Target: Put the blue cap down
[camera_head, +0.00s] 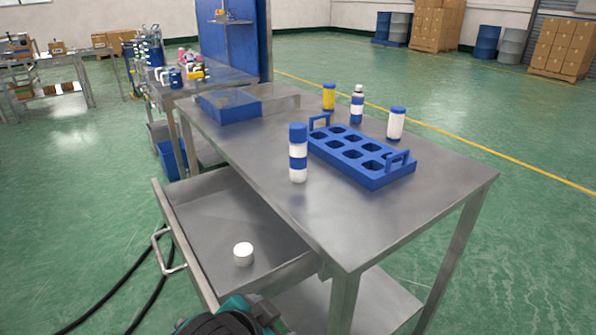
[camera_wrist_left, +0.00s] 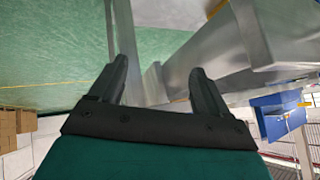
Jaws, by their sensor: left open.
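A blue cap (camera_head: 298,130) sits on top of a white can with a blue band (camera_head: 298,161), which stands upright near the front left edge of the steel table (camera_head: 400,230). A white round cap (camera_head: 243,254) lies in the open drawer. My left gripper shows in the left wrist view (camera_wrist_left: 159,65), with its two dark fingers apart and nothing between them. It is away from the blue cap, with metal table parts beyond the fingers. A teal and black arm part shows at the bottom of the head view, without visible fingertips. My right gripper is not in view.
A blue rack (camera_head: 375,178) with empty holes stands right of the can. Behind it are a yellow can (camera_head: 329,96), a blue-and-white can (camera_head: 357,105) and a white blue-topped can (camera_head: 396,123). The open drawer (camera_head: 205,210) juts out left. The table's right front is clear.

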